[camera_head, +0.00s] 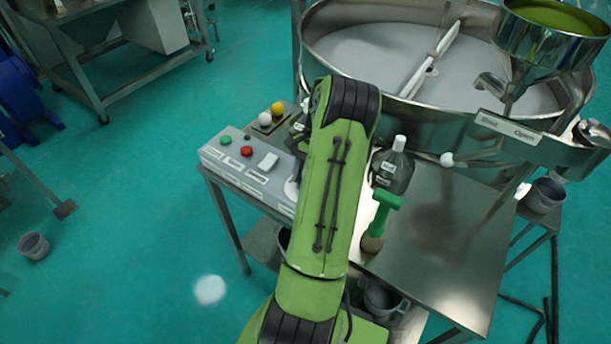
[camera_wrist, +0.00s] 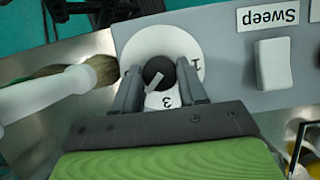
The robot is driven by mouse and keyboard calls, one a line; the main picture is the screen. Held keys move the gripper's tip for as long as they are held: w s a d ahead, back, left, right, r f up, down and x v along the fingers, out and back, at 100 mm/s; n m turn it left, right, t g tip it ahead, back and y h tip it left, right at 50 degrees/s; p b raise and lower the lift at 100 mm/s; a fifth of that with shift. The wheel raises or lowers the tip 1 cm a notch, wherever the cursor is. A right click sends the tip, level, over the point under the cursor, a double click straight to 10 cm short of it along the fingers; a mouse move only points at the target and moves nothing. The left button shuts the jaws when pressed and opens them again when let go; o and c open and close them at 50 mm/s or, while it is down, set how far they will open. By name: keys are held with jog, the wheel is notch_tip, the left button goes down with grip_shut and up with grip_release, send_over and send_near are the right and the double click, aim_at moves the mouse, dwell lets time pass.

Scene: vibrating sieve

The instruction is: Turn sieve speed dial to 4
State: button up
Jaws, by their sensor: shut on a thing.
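The speed dial's black knob (camera_wrist: 157,70) sits on a round white plate (camera_wrist: 148,38) in the wrist view. The digits 1, at the right, and 3, toward my gripper, show on the plate; the others are hidden or unreadable. A light pointer mark on the knob slants down and left in this view. My gripper (camera_wrist: 160,78) is shut on the knob, one finger on each side. In the head view the grey control box (camera_head: 238,176) stands at the table's left edge, and my arm hides the knob and my gripper.
A white rocker switch (camera_wrist: 273,65) labelled Sweep is beside the dial. Green (camera_head: 225,140) and red (camera_head: 246,150) buttons sit farther left on the box. A brush (camera_head: 374,235) and a bottle (camera_head: 392,168) stand right of my arm. The sieve (camera_head: 390,60) is behind.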

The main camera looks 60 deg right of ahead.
jog(key=o, duration=1.1)
jog(key=shift+c, duration=0.2)
jog(key=p+v, duration=0.2)
jog(key=v, duration=1.3)
jog(key=shift+r, duration=0.3)
jog(key=shift+d, duration=0.2)
